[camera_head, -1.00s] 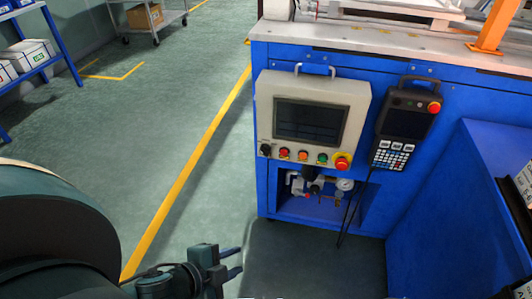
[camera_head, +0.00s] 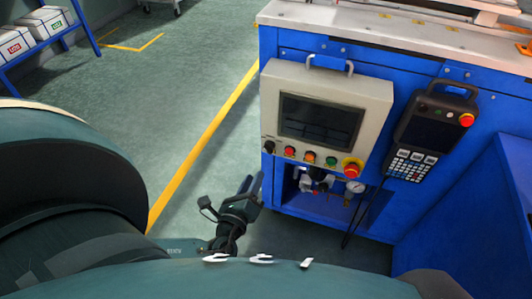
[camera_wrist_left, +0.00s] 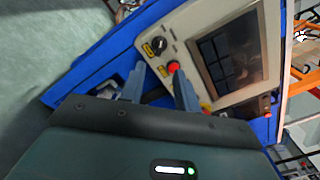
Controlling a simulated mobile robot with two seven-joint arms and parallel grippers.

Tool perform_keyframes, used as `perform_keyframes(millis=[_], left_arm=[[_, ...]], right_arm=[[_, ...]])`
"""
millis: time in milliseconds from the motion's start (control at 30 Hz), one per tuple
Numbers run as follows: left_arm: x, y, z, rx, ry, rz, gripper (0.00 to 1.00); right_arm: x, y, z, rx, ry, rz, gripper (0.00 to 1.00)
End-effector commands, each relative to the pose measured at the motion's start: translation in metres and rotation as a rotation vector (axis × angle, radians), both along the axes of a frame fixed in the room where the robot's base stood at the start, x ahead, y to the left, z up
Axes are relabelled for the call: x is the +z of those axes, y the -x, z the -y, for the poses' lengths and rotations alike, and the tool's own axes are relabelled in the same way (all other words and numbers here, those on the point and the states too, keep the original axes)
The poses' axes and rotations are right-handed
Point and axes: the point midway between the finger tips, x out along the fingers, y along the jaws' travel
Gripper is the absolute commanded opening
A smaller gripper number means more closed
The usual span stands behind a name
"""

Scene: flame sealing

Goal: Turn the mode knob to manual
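The mode knob (camera_head: 268,147) is a small black knob at the left end of the button row on the beige control panel (camera_head: 377,98). In the left wrist view the knob (camera_wrist_left: 158,44) sits beside a yellow label, beyond my fingertips. My left gripper (camera_head: 253,184) is below the knob and to its left in the head view, pointing up toward the panel. Its two fingers are apart in the left wrist view (camera_wrist_left: 158,74), with nothing between them, and it appears clear of the panel. The knob's exact setting is too small to read. My right gripper is out of view.
Red, orange and green buttons and a red emergency stop (camera_head: 352,168) lie right of the knob. A teach pendant (camera_head: 432,133) hangs beside the panel. Below is an alcove with a gauge (camera_head: 355,186). Open floor (camera_head: 215,160) lies left of the blue machine.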

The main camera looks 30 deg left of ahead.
Motion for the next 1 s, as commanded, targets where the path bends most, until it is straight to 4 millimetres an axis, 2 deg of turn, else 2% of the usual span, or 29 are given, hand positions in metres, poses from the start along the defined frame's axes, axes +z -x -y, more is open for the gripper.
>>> perform_keyframes(millis=[33, 200, 433, 600, 900, 1000], left_arm=[[0.001, -0.012, -0.003, 0.001, -0.001, 0.003, 0.32], [0.001, -0.048, -0.012, 0.001, 0.000, 0.002, 0.32], [-0.001, -0.083, -0.020, 0.001, 0.001, -0.001, 0.32], [-0.001, -0.094, -0.023, 0.001, 0.002, -0.003, 0.32], [0.000, -0.095, -0.023, 0.001, 0.003, -0.003, 0.32], [0.000, -0.095, -0.023, 0.001, 0.003, -0.003, 0.24]], right_arm=[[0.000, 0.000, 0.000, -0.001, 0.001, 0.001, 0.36], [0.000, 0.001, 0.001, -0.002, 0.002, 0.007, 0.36], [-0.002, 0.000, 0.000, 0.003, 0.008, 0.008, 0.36], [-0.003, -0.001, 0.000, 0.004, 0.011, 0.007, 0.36], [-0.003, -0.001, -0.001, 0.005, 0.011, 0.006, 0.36], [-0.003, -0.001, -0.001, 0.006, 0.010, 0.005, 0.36]])
